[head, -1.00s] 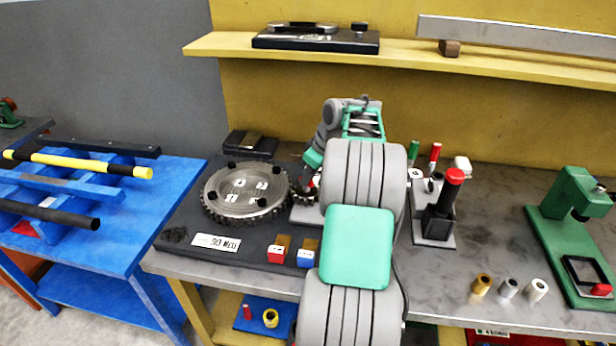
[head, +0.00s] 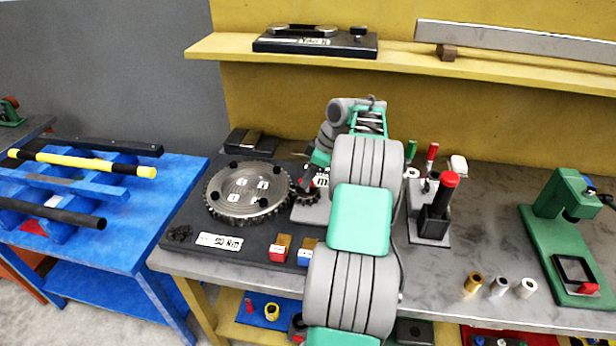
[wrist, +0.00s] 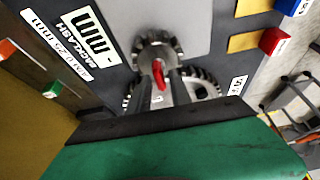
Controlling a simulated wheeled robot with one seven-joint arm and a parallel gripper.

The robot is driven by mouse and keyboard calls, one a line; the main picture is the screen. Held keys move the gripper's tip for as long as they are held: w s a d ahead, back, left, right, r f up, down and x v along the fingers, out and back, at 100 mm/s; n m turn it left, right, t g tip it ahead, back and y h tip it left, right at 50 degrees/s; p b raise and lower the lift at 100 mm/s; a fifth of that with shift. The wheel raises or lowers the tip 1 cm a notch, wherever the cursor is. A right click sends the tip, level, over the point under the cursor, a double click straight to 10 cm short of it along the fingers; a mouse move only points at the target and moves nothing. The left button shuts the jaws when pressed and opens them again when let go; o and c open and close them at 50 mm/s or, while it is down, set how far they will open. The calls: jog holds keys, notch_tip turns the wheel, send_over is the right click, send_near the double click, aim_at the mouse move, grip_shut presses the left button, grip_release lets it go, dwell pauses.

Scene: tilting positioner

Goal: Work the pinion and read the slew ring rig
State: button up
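The slew ring (head: 222,207), a toothed grey disc with dark bolts and small white number tags, lies flat on a dark baseplate (head: 205,262). The small toothed pinion (head: 304,196) sits at its right edge, partly hidden by my arm. My gripper (head: 318,172) is over the pinion area in the head view, its fingertips mostly hidden. In the wrist view the pinion (wrist: 148,50) shows with a red piece (wrist: 158,74) in front of it, close to my gripper; I cannot tell whether the fingers grip it. A "BACKLASH mm" label (wrist: 85,30) is beside it.
A white "Nm" plate (head: 219,242), a red-fronted block (head: 279,250) and a blue-fronted block (head: 306,257) are at the baseplate's front. A red-topped black fixture (head: 436,212), several small cylinders (head: 498,286) and a green press (head: 552,235) stand to the right. A yellow shelf (head: 400,60) is above.

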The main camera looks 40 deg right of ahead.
jog(key=shift+o, duration=0.7)
jog(key=p+v, duration=0.1)
jog(key=v, duration=0.6)
jog(key=shift+s+r+p, duration=0.2)
jog(key=shift+r+p, duration=0.15)
jog(key=shift+p, duration=0.05)
jog(key=shift+d, duration=0.15)
jog(key=b+x, duration=0.5)
jog(key=x, duration=0.3)
jog(key=shift+b, duration=0.3)
jog(key=shift+r, duration=0.1)
